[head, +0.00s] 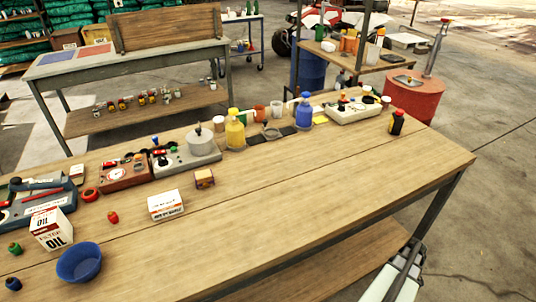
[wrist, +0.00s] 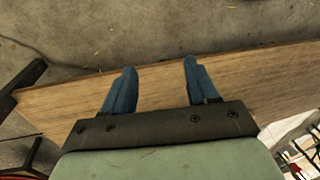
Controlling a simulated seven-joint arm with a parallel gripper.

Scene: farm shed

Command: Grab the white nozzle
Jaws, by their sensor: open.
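In the head view a yellow bottle (head: 235,130) and a blue bottle (head: 303,112) stand near the back of the wooden workbench. Small pale shapes show around their tops, but I cannot make out clearly which one is the white nozzle. In the wrist view no nozzle shows. There my gripper (wrist: 159,67) is open, with its two blue fingers apart and nothing between them. Bare bench wood and the concrete floor lie behind the fingers. In the head view a pale green part of my arm shows at the lower right, beside the bench.
The bench (head: 330,190) has a clear front and right part. A blue bowl (head: 80,263), a white-red box (head: 50,229), a flat white box (head: 166,205) and a grey device with a pot (head: 186,158) stand at left. A dark-red bottle (head: 397,122) stands at right.

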